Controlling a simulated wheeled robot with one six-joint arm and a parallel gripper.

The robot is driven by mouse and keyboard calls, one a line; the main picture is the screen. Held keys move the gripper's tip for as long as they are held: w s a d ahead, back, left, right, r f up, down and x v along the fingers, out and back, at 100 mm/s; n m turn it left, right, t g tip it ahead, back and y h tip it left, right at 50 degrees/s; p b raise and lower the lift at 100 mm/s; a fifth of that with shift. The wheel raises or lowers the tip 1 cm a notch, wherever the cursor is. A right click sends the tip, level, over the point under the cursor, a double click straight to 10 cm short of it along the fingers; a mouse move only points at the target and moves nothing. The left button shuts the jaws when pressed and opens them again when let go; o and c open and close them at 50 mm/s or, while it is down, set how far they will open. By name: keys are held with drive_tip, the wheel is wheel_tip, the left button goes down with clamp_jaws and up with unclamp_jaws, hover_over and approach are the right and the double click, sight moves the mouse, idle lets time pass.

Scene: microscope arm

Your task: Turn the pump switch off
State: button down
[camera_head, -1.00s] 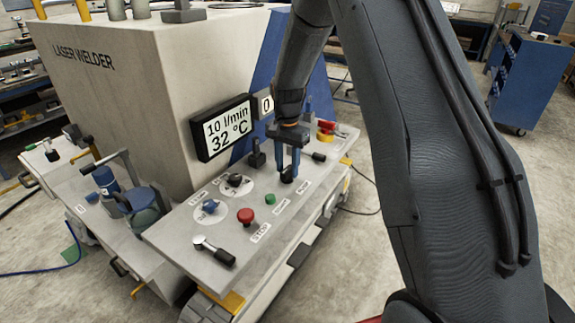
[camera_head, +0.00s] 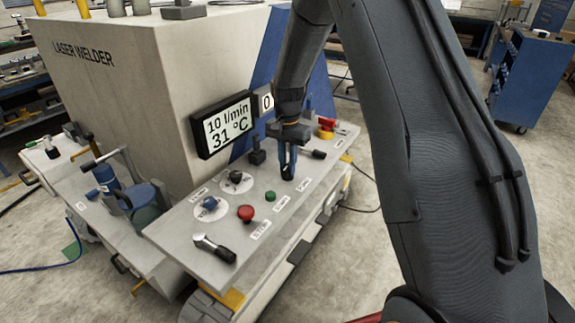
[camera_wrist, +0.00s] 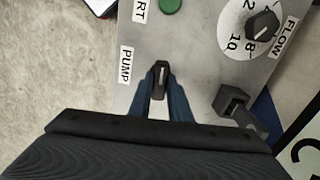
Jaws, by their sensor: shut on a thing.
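The pump switch (camera_wrist: 160,69) is a small dark knob with a pale line on its top, beside the PUMP label (camera_wrist: 125,66) in the wrist view. My gripper (camera_wrist: 161,84) has its blue fingers closed around the knob. In the head view my gripper (camera_head: 288,174) points down onto the grey panel (camera_head: 185,235), and its fingers hide most of the switch. The display (camera_head: 225,125) reads 10 l/min and 31 °C.
A green button (camera_head: 259,195), a red button (camera_head: 245,213), two round dials and a lever (camera_head: 213,248) lie left of the gripper. A black toggle (camera_head: 257,152) stands behind it. A dark handle (camera_head: 319,154) and red and yellow parts are to the right.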

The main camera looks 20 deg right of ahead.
sight(287, 166)
drive_tip(key=n+b, duration=0.1)
drive_tip(key=n, duration=0.2)
drive_tip(key=shift+n, duration=0.4)
drive_tip(key=n+b, duration=0.1)
drive_tip(key=n, duration=0.3)
drive_tip(key=shift+n, duration=0.3)
drive_tip(key=n, duration=0.4)
drive_tip(key=shift+n, duration=0.3)
drive_tip(key=shift+n+b, duration=0.45)
drive_tip(key=shift+n, duration=1.55)
drive_tip(key=c, duration=1.6)
unclamp_jaws()
drive_tip(key=shift+c, duration=0.2)
drive_tip(key=shift+r+b, duration=1.2)
drive_tip(key=shift+r, duration=2.75)
